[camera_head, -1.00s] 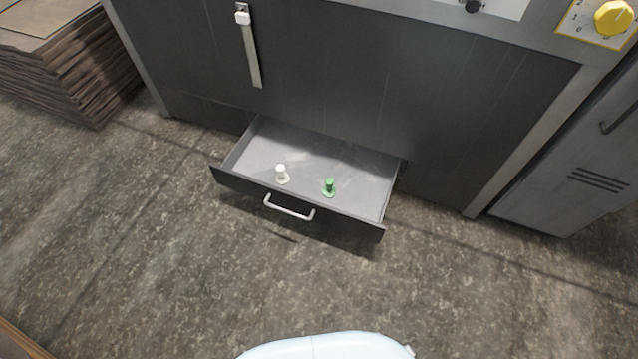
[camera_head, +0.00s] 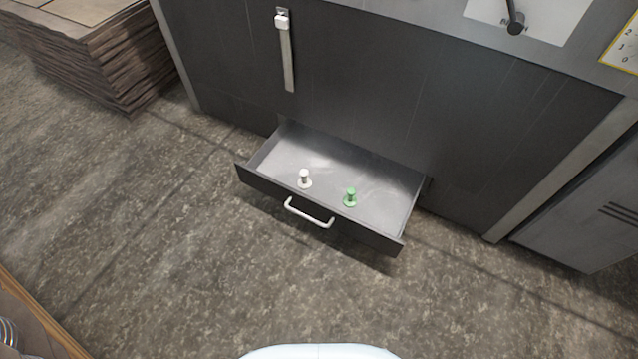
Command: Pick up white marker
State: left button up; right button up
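The white marker (camera_head: 304,179) is a small peg with a round, wider base. It stands upright in the open drawer (camera_head: 270,187), near the drawer's front left. A similar green marker (camera_head: 350,197) stands to its right in the same drawer. The drawer has a light handle (camera_head: 308,214) on its dark front. Neither of my grippers is in view. A pale rounded part of my own body shows at the bottom edge.
The drawer sticks out of a dark cabinet (camera_head: 400,110). A lever slider (camera_head: 287,55) is on the cabinet face. A stack of brown sheets (camera_head: 110,65) stands at the upper left. A grey locker (camera_head: 590,200) is at the right. The floor before the drawer is clear.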

aim_at(304, 182)
jog(key=i+j+z, duration=0.2)
jog(key=i+j, duration=0.2)
jog(key=j, duration=0.25)
jog(key=i+j+z, duration=0.1)
jog(key=i+j, duration=0.3)
jog(key=j, duration=0.3)
jog(key=i+j+z, duration=0.15)
jog(key=j, duration=0.2)
